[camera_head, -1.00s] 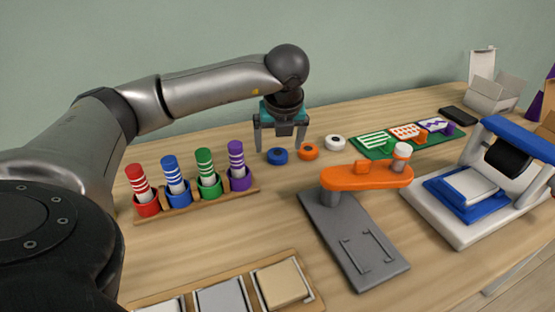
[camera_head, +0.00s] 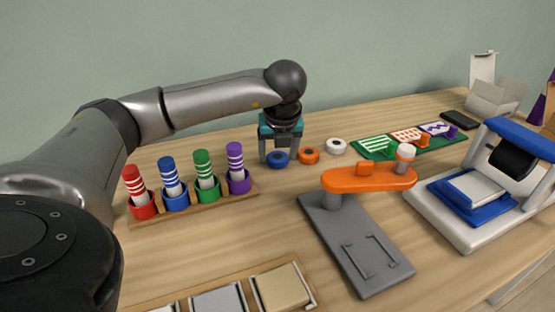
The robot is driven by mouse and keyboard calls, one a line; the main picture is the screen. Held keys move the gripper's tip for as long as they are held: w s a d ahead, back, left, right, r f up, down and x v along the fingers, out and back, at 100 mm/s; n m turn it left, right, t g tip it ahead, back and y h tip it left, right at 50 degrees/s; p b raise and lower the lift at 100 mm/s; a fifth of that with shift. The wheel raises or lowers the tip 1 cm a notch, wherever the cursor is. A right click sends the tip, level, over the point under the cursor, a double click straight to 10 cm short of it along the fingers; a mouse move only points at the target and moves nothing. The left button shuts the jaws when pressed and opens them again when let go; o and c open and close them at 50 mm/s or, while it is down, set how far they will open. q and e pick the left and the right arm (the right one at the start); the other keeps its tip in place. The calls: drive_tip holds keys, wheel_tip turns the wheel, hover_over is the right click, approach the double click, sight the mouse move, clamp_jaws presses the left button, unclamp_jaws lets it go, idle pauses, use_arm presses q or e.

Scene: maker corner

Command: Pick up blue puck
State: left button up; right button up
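The blue puck (camera_head: 277,159) is a small round disc with a dark centre, lying on the wooden table near its back. My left gripper (camera_head: 279,158) is lowered over it, pointing down, with one finger on each side of the puck. The fingers look spread apart; whether they touch the puck's sides is too small to tell. The puck appears to rest on the table. My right gripper is not in view.
An orange puck (camera_head: 309,155) lies close to the right of the blue one, with a white puck (camera_head: 336,146) beyond. A rack of striped markers (camera_head: 195,211) stands front left. An orange-armed press (camera_head: 366,178) stands front right.

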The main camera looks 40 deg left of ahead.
use_arm(q)
drive_tip(key=c, duration=1)
drive_tip(key=shift+r, duration=0.15)
